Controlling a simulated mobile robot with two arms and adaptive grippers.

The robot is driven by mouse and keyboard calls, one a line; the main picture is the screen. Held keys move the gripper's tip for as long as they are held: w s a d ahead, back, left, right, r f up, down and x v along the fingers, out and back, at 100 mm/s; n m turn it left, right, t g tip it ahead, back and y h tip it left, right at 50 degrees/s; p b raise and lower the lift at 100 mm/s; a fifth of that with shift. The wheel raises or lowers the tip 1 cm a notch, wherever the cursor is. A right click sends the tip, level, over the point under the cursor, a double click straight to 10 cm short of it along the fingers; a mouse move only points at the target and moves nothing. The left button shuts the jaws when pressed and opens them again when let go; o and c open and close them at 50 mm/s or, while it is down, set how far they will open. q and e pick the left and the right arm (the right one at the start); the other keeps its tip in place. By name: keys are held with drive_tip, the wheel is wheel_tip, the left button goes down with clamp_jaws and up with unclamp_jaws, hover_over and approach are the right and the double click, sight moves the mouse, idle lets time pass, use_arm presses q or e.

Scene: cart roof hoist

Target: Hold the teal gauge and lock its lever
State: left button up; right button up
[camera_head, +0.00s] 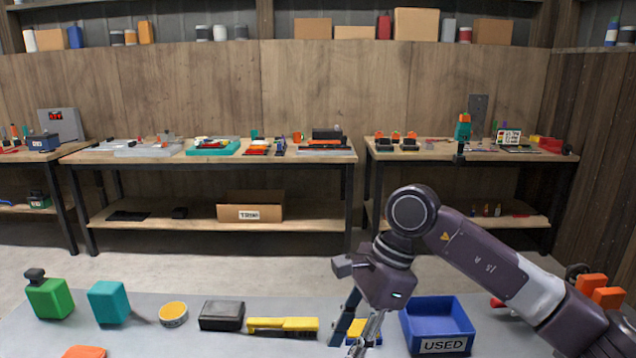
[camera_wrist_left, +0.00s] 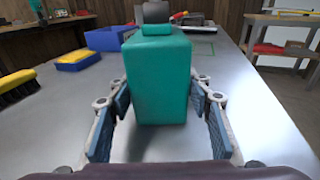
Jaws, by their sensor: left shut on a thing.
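The teal gauge (camera_wrist_left: 158,80) is a teal block with a smaller raised teal top, upright in the left wrist view. My left gripper (camera_wrist_left: 160,108) is shut on it, one finger on each side. Its lever cannot be made out. My left gripper does not show in the head view. There, a teal block (camera_head: 109,302) stands on the table at left with no gripper at it. My right gripper (camera_head: 357,335) points down above the table, open, its fingers apart and its tips near the lower edge. A yellow-and-blue sponge (camera_head: 364,328) shows behind and between them.
The grey table (camera_head: 215,345) also holds a green bottle-like item (camera_head: 48,298), a yellow tin (camera_head: 173,313), a black box (camera_head: 222,315), a yellow brush (camera_head: 283,325) and a blue bin marked USED (camera_head: 437,322). Orange items stand at far right. Shelved benches stand across the floor.

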drive_tip(key=shift+x, duration=4)
drive_tip(key=c, duration=0.7)
drive_tip(key=shift+c, duration=0.2)
drive_tip(key=shift+d, duration=0.2)
